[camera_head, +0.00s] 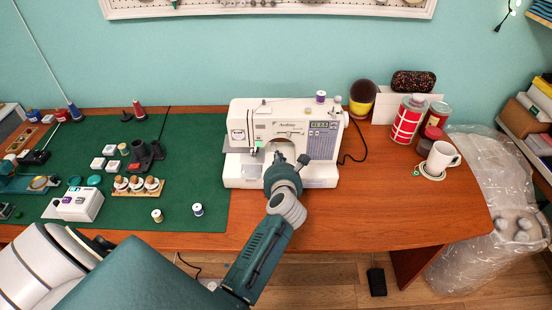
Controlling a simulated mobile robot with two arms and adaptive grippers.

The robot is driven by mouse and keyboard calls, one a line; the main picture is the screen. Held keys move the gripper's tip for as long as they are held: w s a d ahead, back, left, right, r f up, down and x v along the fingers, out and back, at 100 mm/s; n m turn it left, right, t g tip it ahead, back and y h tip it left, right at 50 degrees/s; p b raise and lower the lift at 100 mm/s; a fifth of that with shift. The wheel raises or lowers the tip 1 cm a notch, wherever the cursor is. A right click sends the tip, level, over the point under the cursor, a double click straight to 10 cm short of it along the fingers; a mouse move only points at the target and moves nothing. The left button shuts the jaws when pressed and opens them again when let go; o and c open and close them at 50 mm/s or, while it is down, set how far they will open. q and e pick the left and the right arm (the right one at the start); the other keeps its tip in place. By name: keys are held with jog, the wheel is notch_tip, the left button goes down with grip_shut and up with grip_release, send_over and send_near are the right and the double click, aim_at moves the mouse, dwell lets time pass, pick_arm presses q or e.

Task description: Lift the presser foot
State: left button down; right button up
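A white sewing machine (325,170) stands upright on the wooden table, with a small display and a printed panel on its front. Its needle area (254,151), with a small green spot beside it, is at the left of the machine. The presser foot is too small to make out clearly, and I cannot tell whether it is up or down. My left gripper (290,158) is in front of the machine's middle, just right of the needle area, and hides part of the opening under the arm. Its fingertips look apart, with nothing visible between them. My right gripper is not in view.
A green cutting mat (195,150) with spools, pincushions and small boxes covers the left of the table (400,220). Right of the machine stand red and white cans (407,120) and a white mug (440,158). The table's front right is clear.

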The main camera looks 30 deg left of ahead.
pick_arm(q)
notch_tip(320, 180, up, 10)
jog(key=shift+s+a+f, duration=0.15)
jog(key=shift+f, duration=0.1)
jog(key=shift+r, duration=0.25)
jog(key=shift+w, duration=0.2)
jog(key=shift+f, duration=0.1)
dwell(0.3)
